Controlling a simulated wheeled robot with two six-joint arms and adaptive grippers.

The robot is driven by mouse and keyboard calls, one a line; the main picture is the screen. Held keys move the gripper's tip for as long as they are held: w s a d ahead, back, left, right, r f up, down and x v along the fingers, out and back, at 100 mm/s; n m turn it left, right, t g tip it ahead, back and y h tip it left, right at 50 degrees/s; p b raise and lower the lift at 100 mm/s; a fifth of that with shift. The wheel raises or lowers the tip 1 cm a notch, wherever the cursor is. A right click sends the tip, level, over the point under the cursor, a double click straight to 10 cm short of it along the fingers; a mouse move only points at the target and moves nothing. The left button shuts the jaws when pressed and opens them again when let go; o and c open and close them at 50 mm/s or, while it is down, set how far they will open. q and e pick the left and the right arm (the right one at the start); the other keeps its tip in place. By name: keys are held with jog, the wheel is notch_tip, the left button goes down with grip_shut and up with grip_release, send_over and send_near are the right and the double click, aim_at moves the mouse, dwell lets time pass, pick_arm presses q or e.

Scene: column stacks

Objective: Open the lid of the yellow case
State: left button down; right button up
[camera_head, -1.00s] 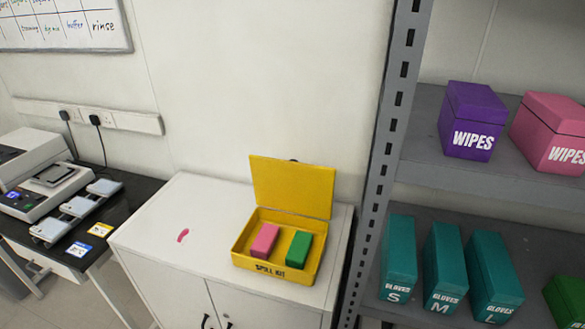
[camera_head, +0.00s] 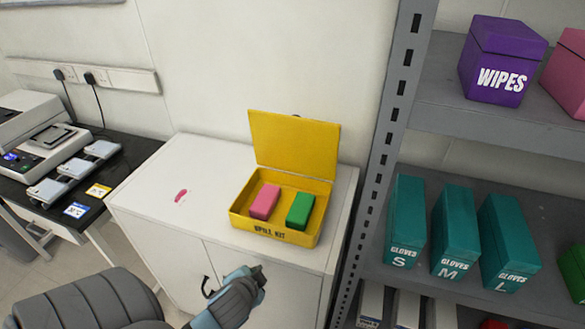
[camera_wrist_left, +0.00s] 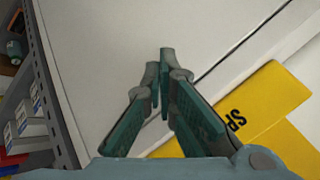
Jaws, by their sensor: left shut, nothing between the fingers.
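The yellow case (camera_head: 240,224), labelled as a spill kit, sits on the white cabinet's top. Its yellow lid (camera_head: 295,143) stands upright at the back, so the case is open. A pink block (camera_head: 264,202) and a green block (camera_head: 300,210) are inside. My left gripper (camera_head: 258,272) is in front of the cabinet, below and apart from the case, shut and empty. In the left wrist view its fingertips (camera_wrist_left: 164,62) meet, and part of the yellow case (camera_wrist_left: 268,98) shows at the right. My right gripper is not in view.
The white cabinet (camera_head: 150,205) has free top space left of the case, with a small pink mark (camera_head: 181,196). A grey shelf rack (camera_head: 385,130) stands close on the right, holding teal glove boxes (camera_head: 455,232) and a purple wipes box (camera_head: 498,60). A black bench (camera_head: 130,165) is at left.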

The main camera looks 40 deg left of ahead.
aim_at(292, 126)
pick_arm(q)
jog(key=w+a+r+m+t+y, duration=0.1)
jog(key=w+r+m+t, duration=0.25)
jog(key=r, duration=0.45)
jog(key=w+a+r+m+t, duration=0.1)
jog(key=w+r+m+t, duration=0.25)
jog(key=r, duration=0.55)
jog(key=w+a+r+m+t+y, duration=0.1)
jog(key=w+a+r+m+t, duration=0.2)
jog(key=r, duration=0.5)
jog(key=shift+t, duration=0.5)
jog(key=x, duration=0.4)
jog(key=d+p+x, duration=0.1)
jog(key=x, duration=0.8)
jog(key=shift+w+d+r, duration=0.15)
jog(key=shift+w+d, duration=0.25)
jog(key=shift+w, duration=0.4)
jog(key=shift+a, duration=0.1)
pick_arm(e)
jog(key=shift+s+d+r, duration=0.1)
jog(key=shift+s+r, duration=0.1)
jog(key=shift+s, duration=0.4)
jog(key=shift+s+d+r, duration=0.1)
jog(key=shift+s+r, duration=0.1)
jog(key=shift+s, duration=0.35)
